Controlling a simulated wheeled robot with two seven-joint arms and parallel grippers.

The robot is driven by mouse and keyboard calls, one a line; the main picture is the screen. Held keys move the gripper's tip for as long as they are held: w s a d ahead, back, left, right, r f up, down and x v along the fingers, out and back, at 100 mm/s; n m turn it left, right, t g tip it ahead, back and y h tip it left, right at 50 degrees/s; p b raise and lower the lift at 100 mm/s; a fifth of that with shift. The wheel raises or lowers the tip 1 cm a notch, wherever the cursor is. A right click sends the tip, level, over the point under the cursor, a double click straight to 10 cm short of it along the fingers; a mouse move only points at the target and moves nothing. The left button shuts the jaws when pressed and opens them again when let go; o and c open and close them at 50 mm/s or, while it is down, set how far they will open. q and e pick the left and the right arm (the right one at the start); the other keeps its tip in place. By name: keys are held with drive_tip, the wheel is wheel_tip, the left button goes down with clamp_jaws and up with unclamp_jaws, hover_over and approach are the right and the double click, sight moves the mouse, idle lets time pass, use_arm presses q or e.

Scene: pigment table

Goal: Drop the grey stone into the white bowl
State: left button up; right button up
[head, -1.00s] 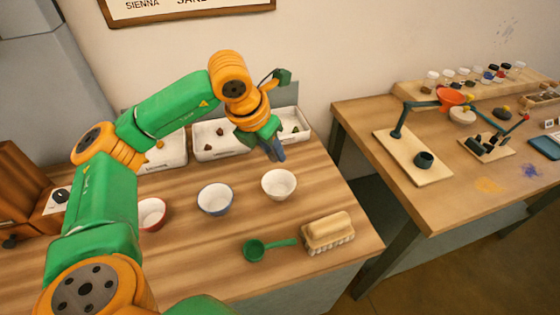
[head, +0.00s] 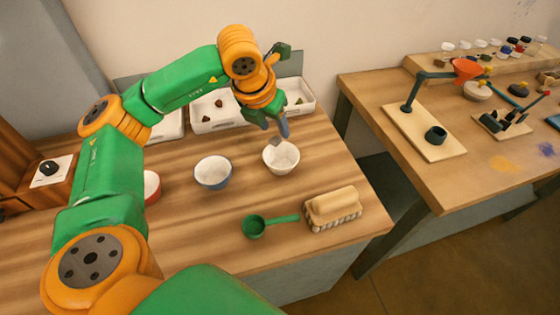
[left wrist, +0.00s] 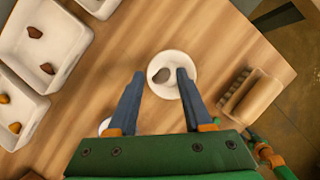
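The white bowl (head: 281,160) stands on the wooden table and also shows in the left wrist view (left wrist: 176,90). The grey stone (head: 275,142) is just below my left gripper's fingertips, against the bowl's back rim in the head view. In the left wrist view the stone (left wrist: 161,75) shows within the bowl's outline, between the fingers but apart from them. I cannot tell whether it is in the air or touching the bowl. My left gripper (head: 277,132) is open above the bowl; its spread fingers show in the left wrist view (left wrist: 160,73).
A blue-rimmed bowl (head: 213,173) and a red-rimmed bowl (head: 152,185) stand to the left. A green scoop (head: 256,227) and a brush (head: 333,207) lie in front. White trays (head: 217,124) with small stones stand behind. A second table (head: 465,178) is at the right.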

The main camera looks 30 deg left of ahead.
use_arm(q)
drive_tip(key=shift+o, duration=0.9)
drive_tip(key=v, duration=0.7)
drive_tip(key=shift+b, duration=0.4)
drive_tip(key=shift+r, duration=0.1)
